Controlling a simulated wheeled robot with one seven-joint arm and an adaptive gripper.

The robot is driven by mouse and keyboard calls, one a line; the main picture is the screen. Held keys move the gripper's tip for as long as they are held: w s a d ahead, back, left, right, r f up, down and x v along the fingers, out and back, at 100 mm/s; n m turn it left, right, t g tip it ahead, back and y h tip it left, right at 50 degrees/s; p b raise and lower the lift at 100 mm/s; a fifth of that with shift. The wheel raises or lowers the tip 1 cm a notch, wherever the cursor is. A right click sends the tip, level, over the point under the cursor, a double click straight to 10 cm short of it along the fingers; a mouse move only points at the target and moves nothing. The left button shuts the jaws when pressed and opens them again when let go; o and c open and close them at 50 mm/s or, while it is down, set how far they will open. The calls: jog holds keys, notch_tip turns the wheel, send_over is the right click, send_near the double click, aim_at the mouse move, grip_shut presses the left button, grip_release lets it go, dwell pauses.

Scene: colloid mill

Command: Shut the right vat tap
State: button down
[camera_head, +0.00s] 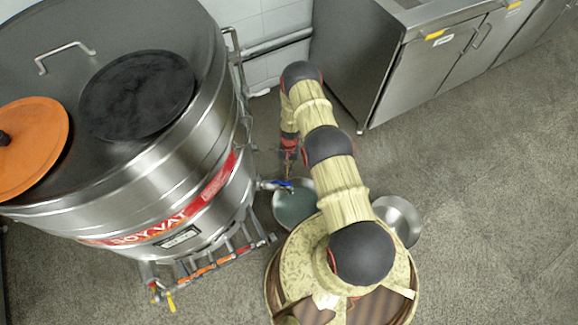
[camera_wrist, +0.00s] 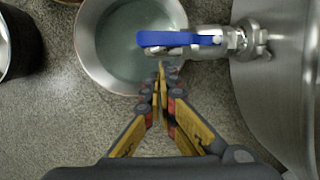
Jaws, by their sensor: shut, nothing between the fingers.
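The large steel vat (camera_head: 170,190) stands at the left in the head view, and its curved side (camera_wrist: 285,85) fills the right of the wrist view. Its tap (camera_wrist: 232,42) sticks out from the side with a blue lever (camera_wrist: 180,38). The lever lies along the tap body, pointing away from the vat. The blue lever also shows small in the head view (camera_head: 276,185). My gripper (camera_wrist: 160,70) is shut and empty, its fingertips just below the lever in the wrist view. I cannot tell whether they touch the tap. Whether liquid is flowing is unclear.
A metal bowl (camera_wrist: 88,62) with pale greenish liquid sits on the floor under the tap. Another metal bowl (camera_head: 405,215) stands to the right of my arm. Pipes with a yellow-handled valve (camera_head: 171,301) run below the vat. Steel cabinets (camera_head: 430,65) stand at the back right.

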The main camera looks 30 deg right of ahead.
jog(key=shift+s+a, duration=0.35)
jog(key=shift+s, duration=0.15)
jog(key=shift+s+m, duration=0.25)
jog(key=shift+m, duration=0.15)
